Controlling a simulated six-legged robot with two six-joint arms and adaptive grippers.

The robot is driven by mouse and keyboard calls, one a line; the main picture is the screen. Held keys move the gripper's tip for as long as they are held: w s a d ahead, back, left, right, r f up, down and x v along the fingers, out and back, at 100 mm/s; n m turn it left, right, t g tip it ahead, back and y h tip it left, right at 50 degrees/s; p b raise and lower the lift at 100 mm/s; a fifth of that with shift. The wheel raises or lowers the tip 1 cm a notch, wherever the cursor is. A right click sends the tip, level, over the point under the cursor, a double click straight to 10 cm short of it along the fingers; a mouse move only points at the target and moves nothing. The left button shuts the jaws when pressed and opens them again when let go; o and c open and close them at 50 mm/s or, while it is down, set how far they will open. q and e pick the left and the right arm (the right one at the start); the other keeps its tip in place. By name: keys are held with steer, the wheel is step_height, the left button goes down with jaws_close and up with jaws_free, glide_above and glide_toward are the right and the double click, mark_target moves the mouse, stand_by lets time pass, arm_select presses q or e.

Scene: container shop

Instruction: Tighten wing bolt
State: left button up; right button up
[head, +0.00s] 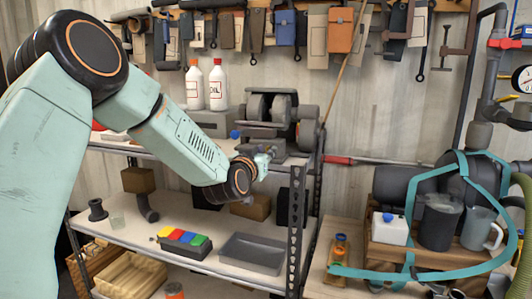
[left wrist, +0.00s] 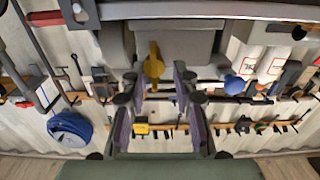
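A yellow wing bolt (left wrist: 154,62) shows in the left wrist view on the grey bench grinder (left wrist: 178,45). The grinder stands on the upper shelf in the head view (head: 270,112). My left gripper (left wrist: 157,80) is open, with its fingers on either side of the bolt's near end. A gap shows on each side, so I see no grip. In the head view the left gripper (head: 264,161) is just in front of the grinder's base, and the bolt is not visible there. My right gripper is not in view.
A blue knob (head: 235,134) sits left of the gripper. Two oil bottles (head: 205,86) stand behind on the upper shelf. The black shelf post (head: 296,220) is close at right. The lower shelf holds a grey tray (head: 252,253) and coloured blocks (head: 184,239).

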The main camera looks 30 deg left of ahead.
arm_select(q)
steer(key=shift+w+d+r, duration=0.15)
steer(key=shift+w+d, duration=0.15)
steer(key=shift+d, duration=0.15)
steer(key=shift+w+a+f, duration=0.1)
steer(key=shift+a+f, duration=0.1)
steer(key=shift+a, duration=0.3)
steer(key=shift+c, duration=1)
steer(key=shift+d+r, duration=0.15)
steer(key=shift+d, duration=0.25)
jaws_close()
steer(key=shift+a, duration=0.15)
